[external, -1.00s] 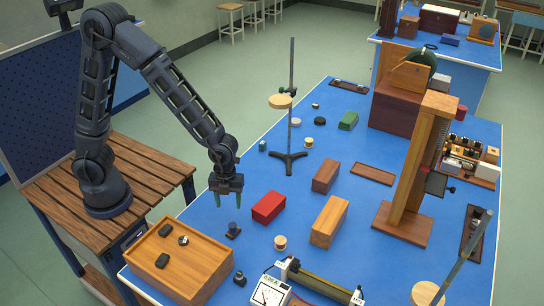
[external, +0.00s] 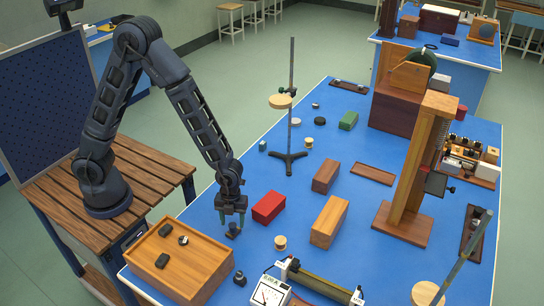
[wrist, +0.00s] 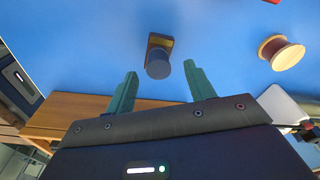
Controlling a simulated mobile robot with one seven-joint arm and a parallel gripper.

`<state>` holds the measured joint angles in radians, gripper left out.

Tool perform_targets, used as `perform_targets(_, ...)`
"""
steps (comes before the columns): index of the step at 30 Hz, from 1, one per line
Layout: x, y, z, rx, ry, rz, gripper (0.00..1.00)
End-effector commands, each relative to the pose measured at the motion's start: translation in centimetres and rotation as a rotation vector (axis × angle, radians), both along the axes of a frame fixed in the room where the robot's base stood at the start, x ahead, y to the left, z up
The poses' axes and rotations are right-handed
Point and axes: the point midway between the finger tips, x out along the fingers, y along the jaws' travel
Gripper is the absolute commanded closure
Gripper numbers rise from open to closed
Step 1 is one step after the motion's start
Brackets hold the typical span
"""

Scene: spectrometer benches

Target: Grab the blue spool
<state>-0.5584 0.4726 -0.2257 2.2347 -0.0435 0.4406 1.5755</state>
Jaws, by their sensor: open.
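The blue spool (external: 233,230) stands on the blue bench near its left edge, behind the wooden tray. In the wrist view the blue spool (wrist: 158,64) shows as a dark blue-grey cylinder with a brown and yellowish block-like part beside it. My gripper (external: 232,219) is directly above it, pointing down. Its two green fingers are apart, with nothing between them. In the wrist view the spool appears a little beyond the fingertips, roughly centred in the gap of the gripper (wrist: 160,74). Whether the fingertips reach down to its top is hard to tell.
A red block (external: 268,207) lies close right of my gripper. A tan spool (external: 280,242) stands to the right, also in the wrist view (wrist: 281,53). The wooden tray (external: 205,275) with small dark pieces is in front. A small dark object (external: 239,278) stands beside it.

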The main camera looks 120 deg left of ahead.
Motion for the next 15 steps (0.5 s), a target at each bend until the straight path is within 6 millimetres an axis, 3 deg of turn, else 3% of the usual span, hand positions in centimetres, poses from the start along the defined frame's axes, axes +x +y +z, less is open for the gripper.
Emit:
perform_targets(6,-0.1,-0.2,-2.5,-0.001,0.002,0.001,0.46)
perform_targets(15,-0.1,-0.3,-3.0,0.000,0.000,0.001,0.46)
